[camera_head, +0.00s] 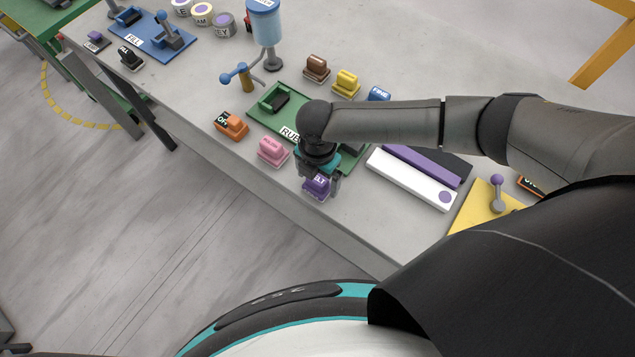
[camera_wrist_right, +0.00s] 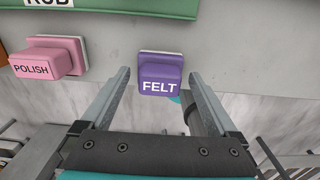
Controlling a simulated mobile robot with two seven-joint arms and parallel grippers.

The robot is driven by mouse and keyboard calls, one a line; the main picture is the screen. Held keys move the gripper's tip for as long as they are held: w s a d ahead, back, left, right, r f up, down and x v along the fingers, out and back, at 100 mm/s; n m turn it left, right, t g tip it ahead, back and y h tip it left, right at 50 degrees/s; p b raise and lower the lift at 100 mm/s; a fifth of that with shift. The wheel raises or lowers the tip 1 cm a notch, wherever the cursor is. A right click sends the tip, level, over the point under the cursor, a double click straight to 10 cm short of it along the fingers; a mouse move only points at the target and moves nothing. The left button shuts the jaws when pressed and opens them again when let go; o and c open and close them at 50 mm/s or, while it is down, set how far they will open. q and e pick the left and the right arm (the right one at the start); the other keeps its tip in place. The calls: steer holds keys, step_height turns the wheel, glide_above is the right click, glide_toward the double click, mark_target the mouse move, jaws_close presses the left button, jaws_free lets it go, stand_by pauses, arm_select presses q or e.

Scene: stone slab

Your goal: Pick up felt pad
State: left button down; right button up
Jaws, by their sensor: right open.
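The felt pad (camera_head: 317,187) is a small purple block labelled FELT, near the front edge of the grey stone slab. It also shows in the right wrist view (camera_wrist_right: 160,70), standing upright on a pale base. My right gripper (camera_head: 321,184) is over the pad and open. In the right wrist view its two fingers (camera_wrist_right: 158,76) are spread on the left and right of the pad, with a visible gap on each side. The fingers partly hide the pad in the head view. My left gripper is not in view.
A pink POLISH block (camera_wrist_right: 45,58) stands left of the pad. A white bar (camera_head: 410,180) lies to the right, before a yellow board (camera_head: 478,208). The slab's front edge is close.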

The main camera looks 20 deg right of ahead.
mark_target(317, 178)
steer(key=shift+c, duration=0.6)
jaws_close()
steer(key=shift+r, duration=0.1)
step_height(317, 178, up, 20)
steer(key=p, duration=0.2)
stand_by(0.4)
steer(key=c, duration=0.5)
jaws_free()
steer(key=c, duration=0.7)
